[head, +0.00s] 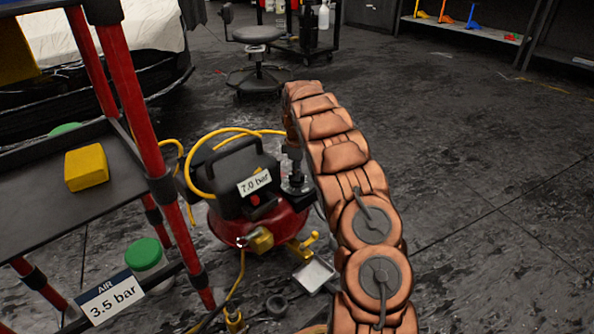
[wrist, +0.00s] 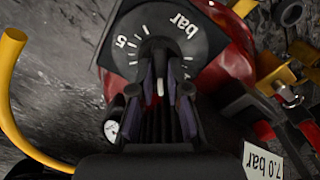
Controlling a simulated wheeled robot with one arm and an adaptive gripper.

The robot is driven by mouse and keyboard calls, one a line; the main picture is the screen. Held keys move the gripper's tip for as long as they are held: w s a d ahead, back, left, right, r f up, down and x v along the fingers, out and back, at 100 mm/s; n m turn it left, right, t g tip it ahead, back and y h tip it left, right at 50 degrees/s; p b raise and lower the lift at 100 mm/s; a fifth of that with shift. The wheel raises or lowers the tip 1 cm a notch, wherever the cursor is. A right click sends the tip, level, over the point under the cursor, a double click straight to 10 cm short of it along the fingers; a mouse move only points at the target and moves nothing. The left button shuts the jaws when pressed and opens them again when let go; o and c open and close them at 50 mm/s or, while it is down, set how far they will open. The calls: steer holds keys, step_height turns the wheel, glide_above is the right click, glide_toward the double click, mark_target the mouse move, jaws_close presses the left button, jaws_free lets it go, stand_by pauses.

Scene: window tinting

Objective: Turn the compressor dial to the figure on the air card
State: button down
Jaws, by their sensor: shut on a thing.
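The air card (head: 112,302) hangs at the lower left of the head view and reads "AIR 3.5 bar". The red and black compressor (head: 235,170) stands on the floor right of the cart. The dial (wrist: 200,42) shows in the wrist view as a dark face with white ticks, a "5" and "bar"; other figures are hidden behind the fingers. My gripper (wrist: 160,85) is shut on the dial's knob, and a white pointer mark shows between the fingertips. In the head view my gripper (head: 293,168) comes down on the compressor's right side, and the dial cannot be made out.
A white "7.0 bar" label (head: 254,182) is on the compressor. A yellow hose (head: 200,150) loops around it. The red-posted cart (head: 130,95) with a yellow block (head: 87,167) stands close on the left. A stool (head: 257,50) stands behind; floor to the right is clear.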

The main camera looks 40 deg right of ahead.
steer(key=m+p, duration=0.2)
steer(key=p, duration=0.1)
steer(key=shift+a+r+p, duration=0.15)
steer(key=shift+r+p, duration=0.15)
steer(key=shift+r, duration=0.05)
steer(key=m+p, duration=0.3)
steer(key=p, duration=0.1)
steer(key=shift+p, duration=0.4)
steer(key=m+p, duration=0.3)
steer(key=shift+f+m, duration=0.2)
steer(key=shift+m, duration=0.1)
steer(key=shift+f+m+p, duration=0.1)
steer(key=shift+m+p, duration=0.95)
steer(key=shift+m, duration=0.15)
steer(key=c, duration=1.1)
jaws_free()
steer(key=shift+c, duration=0.2)
